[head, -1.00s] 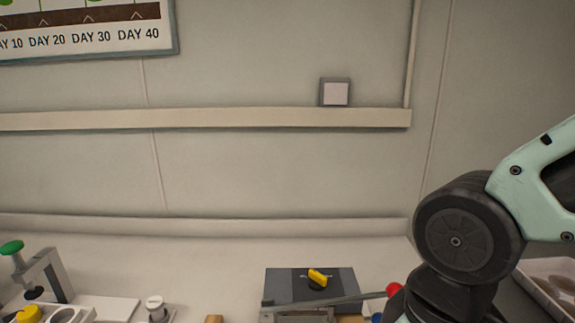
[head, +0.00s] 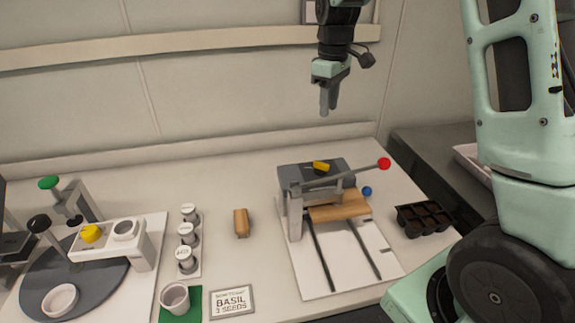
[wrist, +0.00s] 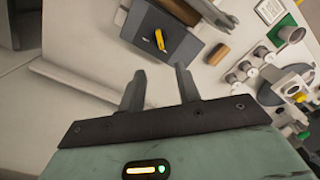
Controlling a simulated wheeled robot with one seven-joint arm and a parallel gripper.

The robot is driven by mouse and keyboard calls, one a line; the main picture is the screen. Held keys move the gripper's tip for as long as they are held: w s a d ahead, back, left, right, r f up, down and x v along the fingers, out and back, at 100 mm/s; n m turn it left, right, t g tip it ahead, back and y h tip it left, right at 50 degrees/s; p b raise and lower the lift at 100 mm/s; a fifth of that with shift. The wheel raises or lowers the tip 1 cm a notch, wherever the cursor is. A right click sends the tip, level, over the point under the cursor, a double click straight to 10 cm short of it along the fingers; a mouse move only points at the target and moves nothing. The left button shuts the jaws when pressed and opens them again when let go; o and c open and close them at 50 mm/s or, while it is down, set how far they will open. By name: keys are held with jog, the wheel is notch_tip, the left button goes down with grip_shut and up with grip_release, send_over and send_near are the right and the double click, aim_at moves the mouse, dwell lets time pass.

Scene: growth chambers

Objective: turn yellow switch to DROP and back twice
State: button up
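The yellow switch (head: 321,166) is a small yellow knob on top of a dark grey box (head: 300,178) at the back of the bench. In the wrist view the yellow switch (wrist: 160,39) shows on the dark plate, beyond my fingertips. My gripper (head: 325,108) hangs above and slightly behind the switch, well clear of it. In the wrist view my gripper (wrist: 160,85) has its two fingers apart with nothing between them. No DROP marking can be read.
A lever with a red ball (head: 384,164) crosses in front of the switch. A wooden block (head: 340,206) lies below the lever. A black cell tray (head: 423,219) stands at right. A tan block (head: 241,223), pots and a turntable (head: 30,298) are at left.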

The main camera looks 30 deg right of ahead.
aim_at(323, 163)
notch_tip(323, 163, down, 17)
jog(key=p, duration=0.4)
jog(key=shift+w+f, duration=0.1)
jog(key=shift+f, duration=0.05)
grip_shut()
